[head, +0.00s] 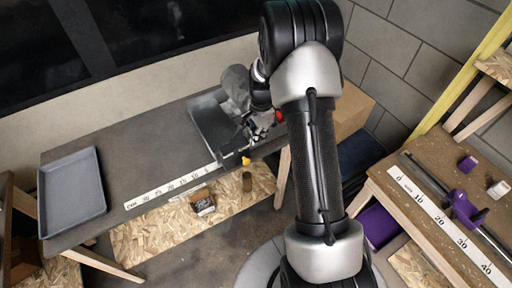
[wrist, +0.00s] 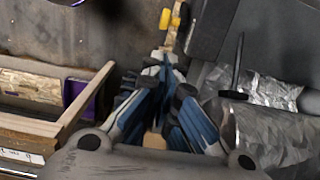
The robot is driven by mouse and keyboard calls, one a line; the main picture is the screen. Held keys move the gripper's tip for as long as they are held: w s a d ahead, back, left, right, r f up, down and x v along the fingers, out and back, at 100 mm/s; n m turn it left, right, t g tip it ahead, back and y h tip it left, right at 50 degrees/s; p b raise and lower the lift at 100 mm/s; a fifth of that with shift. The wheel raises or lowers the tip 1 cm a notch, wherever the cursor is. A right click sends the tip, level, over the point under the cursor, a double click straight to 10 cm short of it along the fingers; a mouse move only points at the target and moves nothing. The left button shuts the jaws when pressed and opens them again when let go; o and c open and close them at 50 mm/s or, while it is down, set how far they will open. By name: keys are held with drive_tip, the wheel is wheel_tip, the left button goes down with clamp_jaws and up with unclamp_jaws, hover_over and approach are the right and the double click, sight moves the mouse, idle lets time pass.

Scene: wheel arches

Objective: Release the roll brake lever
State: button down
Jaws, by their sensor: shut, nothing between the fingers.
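A small yellow-tipped part (head: 246,160), which looks like the roll brake lever, sits at the front edge of the dark bench. In the wrist view its yellow end (wrist: 166,19) lies just beyond my fingertips, with a tan strip beside it. The silver roll (head: 236,82) is on the bench behind my gripper; its crinkled foil (wrist: 268,125) fills the lower right of the wrist view. My gripper (head: 256,136) is shut and empty above the bench edge. Its fingertips (wrist: 163,62) meet short of the yellow end; contact with the lever cannot be told.
A grey tray (head: 72,192) lies on the bench's left end, and a white scale (head: 170,188) runs along the front edge. A bench with a purple clamp (head: 462,206) stands at right.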

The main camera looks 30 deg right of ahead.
drive_tip(key=shift+s, duration=0.1)
wheel_tip(320, 180, down, 10)
drive_tip(key=b, duration=0.1)
drive_tip(key=shift+a+b, duration=0.3)
drive_tip(key=shift+a, duration=0.05)
drive_tip(key=shift+r, duration=0.1)
idle(0.5)
